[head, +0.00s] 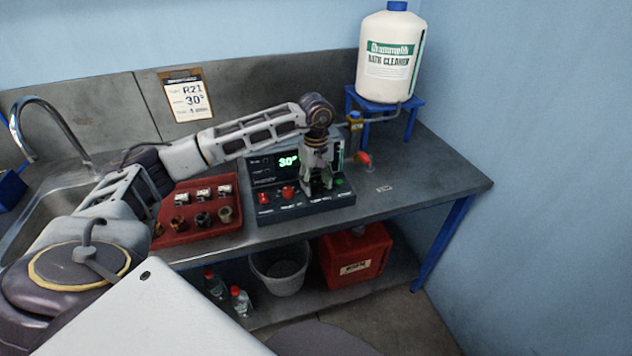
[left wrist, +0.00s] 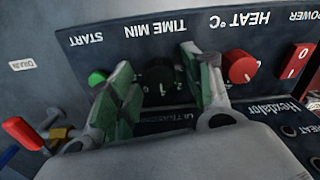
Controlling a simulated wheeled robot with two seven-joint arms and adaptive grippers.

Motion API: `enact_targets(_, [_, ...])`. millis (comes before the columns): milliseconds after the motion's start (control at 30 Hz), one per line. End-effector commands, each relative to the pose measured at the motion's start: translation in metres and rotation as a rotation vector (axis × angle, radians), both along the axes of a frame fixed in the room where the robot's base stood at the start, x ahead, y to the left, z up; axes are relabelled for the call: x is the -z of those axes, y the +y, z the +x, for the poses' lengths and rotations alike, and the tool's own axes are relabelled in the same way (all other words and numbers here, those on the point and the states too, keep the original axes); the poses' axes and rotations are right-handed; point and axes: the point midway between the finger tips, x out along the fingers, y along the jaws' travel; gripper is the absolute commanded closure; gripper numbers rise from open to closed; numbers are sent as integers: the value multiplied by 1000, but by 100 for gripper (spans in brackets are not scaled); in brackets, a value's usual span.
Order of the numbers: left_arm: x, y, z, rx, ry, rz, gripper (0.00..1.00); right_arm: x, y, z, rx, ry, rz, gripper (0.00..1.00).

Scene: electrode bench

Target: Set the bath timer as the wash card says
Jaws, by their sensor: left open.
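The wash card (head: 187,95) hangs on the back wall; it reads R21 and 30°, and its last line is too small to read surely. The ultrasonic bath (head: 262,174) stands on the bench with a lit 30° display. My left gripper (head: 318,187) is over its control panel. In the left wrist view the open fingers of my left gripper (left wrist: 163,76) stand on either side of the dark timer knob (left wrist: 160,88), under the TIME MIN label. I cannot tell whether they touch it. The red heat knob (left wrist: 239,68) and green start button (left wrist: 97,78) flank it. My right gripper is out of view.
A red tray (head: 204,234) with several small parts sits left of the bath. A bath cleaner jug (head: 390,65) is on a blue stand at the right. A red-handled drain valve (head: 364,159) is close to the bath's right side. The bench's right end is mostly clear.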

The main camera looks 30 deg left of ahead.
Motion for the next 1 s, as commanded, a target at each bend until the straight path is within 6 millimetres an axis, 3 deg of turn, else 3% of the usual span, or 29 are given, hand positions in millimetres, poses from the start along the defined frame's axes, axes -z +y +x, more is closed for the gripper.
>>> enact_targets(133, [0,0,0,0,1,0,50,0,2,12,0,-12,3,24])
enact_targets(367, [-9,0,0,0,1,-1,50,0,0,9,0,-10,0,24])
enact_targets(1000, [-96,0,1,0,-2,-1,50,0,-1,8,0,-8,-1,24])
